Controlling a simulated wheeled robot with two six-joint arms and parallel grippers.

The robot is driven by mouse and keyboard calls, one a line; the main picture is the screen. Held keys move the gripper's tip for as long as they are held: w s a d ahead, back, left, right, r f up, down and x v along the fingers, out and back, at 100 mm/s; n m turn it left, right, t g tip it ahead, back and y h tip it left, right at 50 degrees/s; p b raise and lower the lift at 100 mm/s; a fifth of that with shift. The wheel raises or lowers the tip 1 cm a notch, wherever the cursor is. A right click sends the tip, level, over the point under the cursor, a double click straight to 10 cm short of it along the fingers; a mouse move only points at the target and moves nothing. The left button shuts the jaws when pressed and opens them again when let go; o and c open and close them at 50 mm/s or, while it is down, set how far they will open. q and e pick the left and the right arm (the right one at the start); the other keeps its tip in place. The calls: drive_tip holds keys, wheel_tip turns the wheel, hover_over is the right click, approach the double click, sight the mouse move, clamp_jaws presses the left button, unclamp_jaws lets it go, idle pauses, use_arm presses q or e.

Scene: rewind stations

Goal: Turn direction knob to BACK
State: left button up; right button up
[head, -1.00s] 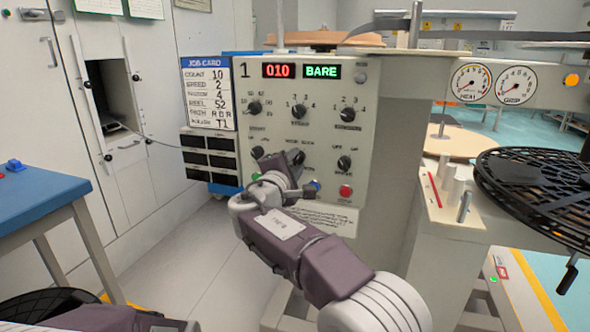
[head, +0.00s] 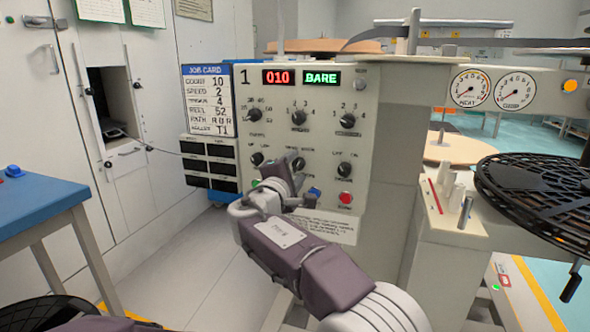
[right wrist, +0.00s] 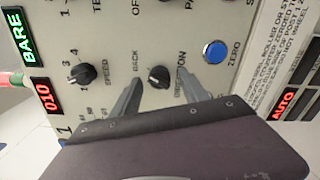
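The direction knob (right wrist: 159,77) is a small black knob on the pale control panel (head: 375,90). In the right wrist view a pale mark shows on its lower left side, and the BACK label lies to its upper left. My right gripper (right wrist: 158,88) is open, with one finger on each side of the knob; I cannot tell whether they touch it. In the head view my right gripper (head: 292,163) is at the panel's lower middle and mostly hides the knob. My left gripper is not in view.
A speed knob (right wrist: 78,73) and a blue ZERO button (right wrist: 214,51) are near my right gripper. A red button (head: 345,198) is at the panel's lower right. A blue table (head: 40,200) stands left and a black reel (head: 540,190) right.

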drive_tip(key=p+v, duration=0.1)
drive_tip(key=v, duration=0.8)
drive_tip(key=shift+p, duration=0.4)
